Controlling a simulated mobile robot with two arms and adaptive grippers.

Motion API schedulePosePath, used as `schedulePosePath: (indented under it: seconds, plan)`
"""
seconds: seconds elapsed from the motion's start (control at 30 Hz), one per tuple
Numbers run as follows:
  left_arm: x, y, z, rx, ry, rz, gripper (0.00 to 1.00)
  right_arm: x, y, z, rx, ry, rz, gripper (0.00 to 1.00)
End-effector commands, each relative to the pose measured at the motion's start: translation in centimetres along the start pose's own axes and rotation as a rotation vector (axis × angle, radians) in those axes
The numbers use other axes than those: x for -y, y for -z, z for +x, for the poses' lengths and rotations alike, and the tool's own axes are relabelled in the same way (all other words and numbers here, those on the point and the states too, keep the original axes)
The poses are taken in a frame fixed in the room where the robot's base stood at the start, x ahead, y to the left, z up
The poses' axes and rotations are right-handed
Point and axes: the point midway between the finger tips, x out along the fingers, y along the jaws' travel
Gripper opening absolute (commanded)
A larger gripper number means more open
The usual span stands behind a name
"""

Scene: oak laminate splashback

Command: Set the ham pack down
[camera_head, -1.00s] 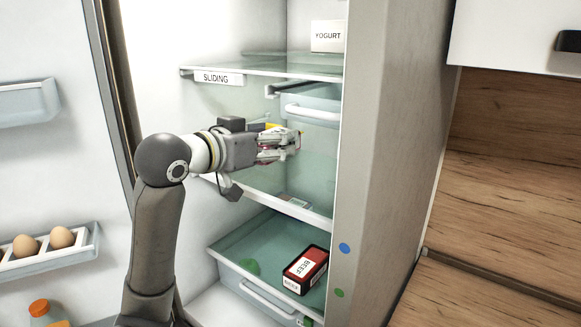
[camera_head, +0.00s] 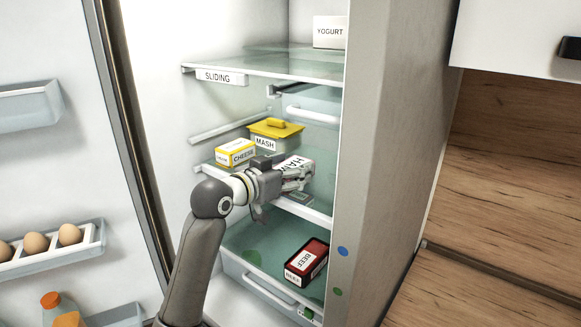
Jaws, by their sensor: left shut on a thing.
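The ham pack (camera_head: 296,161) is a white pack with dark lettering, partly hidden behind my left gripper. My left gripper (camera_head: 303,180) is shut on it, low over the front right part of the fridge's middle shelf (camera_head: 322,218). I cannot tell whether the pack touches the shelf. My right gripper is not in view.
A yellow and white cheese box (camera_head: 236,153) and a mash tub (camera_head: 275,133) with a yellow lid stand behind on the left of the middle shelf. A yogurt box (camera_head: 330,32) is on the upper shelf. A beef box (camera_head: 307,262) lies below. The fridge side wall (camera_head: 390,150) is close on the right.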

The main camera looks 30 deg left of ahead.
Motion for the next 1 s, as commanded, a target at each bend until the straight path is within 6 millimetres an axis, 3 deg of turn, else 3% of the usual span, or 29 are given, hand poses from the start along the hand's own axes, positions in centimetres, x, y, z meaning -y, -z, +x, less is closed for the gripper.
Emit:
schedulePosePath:
  seconds: [0.23, 0.27, 0.43, 0.83, 1.0]
  plan:
    - [0.0, -0.3, 0.0, 0.000, 0.000, 0.000, 0.32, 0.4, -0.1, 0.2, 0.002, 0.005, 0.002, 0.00]
    - [0.0, -0.3, 0.0, 0.001, 0.000, 0.000, 0.65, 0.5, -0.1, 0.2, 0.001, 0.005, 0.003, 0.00]
    - [0.0, -0.2, 0.0, 0.001, 0.000, 0.000, 0.87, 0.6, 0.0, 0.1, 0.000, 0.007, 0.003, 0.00]
    - [0.0, 0.2, 0.0, -0.001, 0.000, -0.001, 0.88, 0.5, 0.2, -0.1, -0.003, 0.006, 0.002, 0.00]
    - [0.1, -0.2, -1.9, -0.001, 0.002, 0.002, 0.88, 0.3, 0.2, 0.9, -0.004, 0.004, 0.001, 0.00]
